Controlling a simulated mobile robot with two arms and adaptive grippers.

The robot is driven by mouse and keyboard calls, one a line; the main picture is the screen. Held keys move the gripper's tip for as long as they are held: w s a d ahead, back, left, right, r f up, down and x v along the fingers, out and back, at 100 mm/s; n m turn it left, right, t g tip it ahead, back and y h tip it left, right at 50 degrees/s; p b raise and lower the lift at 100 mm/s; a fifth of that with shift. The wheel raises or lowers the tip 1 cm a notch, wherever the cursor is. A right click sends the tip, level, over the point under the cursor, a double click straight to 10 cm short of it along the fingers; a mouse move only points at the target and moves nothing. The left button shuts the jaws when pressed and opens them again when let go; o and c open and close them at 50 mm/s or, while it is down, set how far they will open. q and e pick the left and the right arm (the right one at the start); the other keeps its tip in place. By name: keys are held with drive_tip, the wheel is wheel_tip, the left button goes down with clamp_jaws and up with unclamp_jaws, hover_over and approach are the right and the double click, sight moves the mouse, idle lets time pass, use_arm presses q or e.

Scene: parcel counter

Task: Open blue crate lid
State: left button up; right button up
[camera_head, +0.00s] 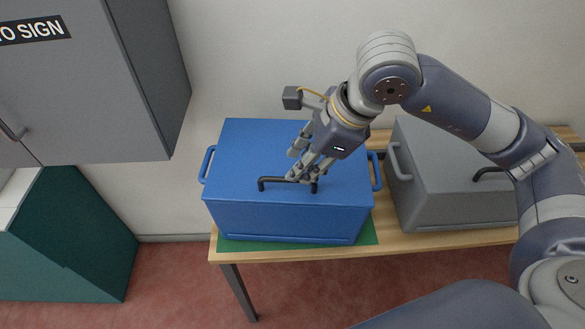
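The blue crate (288,222) stands on a green mat (368,233) on the wooden table. Its lid (250,150) lies flat and looks closed. A dark bar handle (273,180) runs along the lid near its front edge. My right gripper (304,178) is above the lid, pointing down and left, with its fingertips at the right part of the handle. The fingers cover part of the bar, and I cannot tell whether they are closed around it or only beside it. My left gripper is not in view.
A grey crate (440,180) with a dark handle stands to the right on the same table (450,240), partly behind my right arm. A grey cabinet (85,90) hangs at upper left above a teal cabinet (70,240). Blue side handles (207,164) stick out from the blue crate.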

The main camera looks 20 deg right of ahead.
drive_tip(key=shift+p+x, duration=0.45)
drive_tip(key=shift+x, duration=2.25)
clamp_jaws()
